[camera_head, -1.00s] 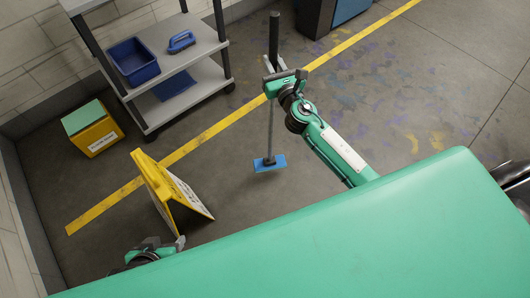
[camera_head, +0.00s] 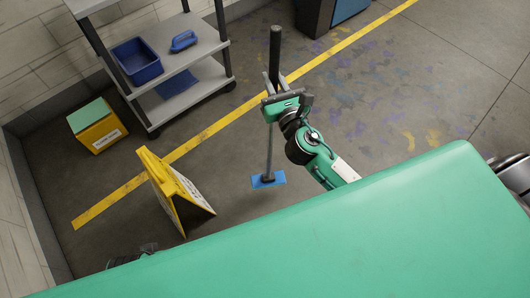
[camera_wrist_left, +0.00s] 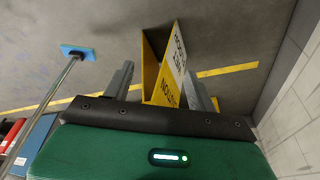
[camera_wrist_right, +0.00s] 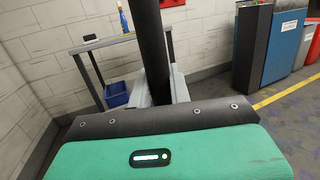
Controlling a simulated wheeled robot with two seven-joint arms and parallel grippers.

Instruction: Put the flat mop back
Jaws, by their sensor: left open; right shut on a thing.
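The flat mop has a dark upper handle (camera_head: 275,50), a thin grey pole and a flat blue head (camera_head: 268,181). My right gripper (camera_head: 272,84) is shut on the mop's handle and holds it roughly upright. In the right wrist view the dark handle (camera_wrist_right: 152,50) rises between the fingers. Whether the blue head touches the floor is hard to tell. The left wrist view also shows the mop's blue head (camera_wrist_left: 77,52) at the left. My left gripper (camera_wrist_left: 162,78) is open and empty; the head view shows only a bit of it at the lower left.
A yellow folding caution sign (camera_head: 172,190) stands on the floor left of the mop. A grey shelf cart (camera_head: 203,47) stands by the wall with a blue tub (camera_head: 136,62) and a blue brush (camera_head: 183,41). A yellow box (camera_head: 97,131) sits nearby. Floor around the mop head is clear.

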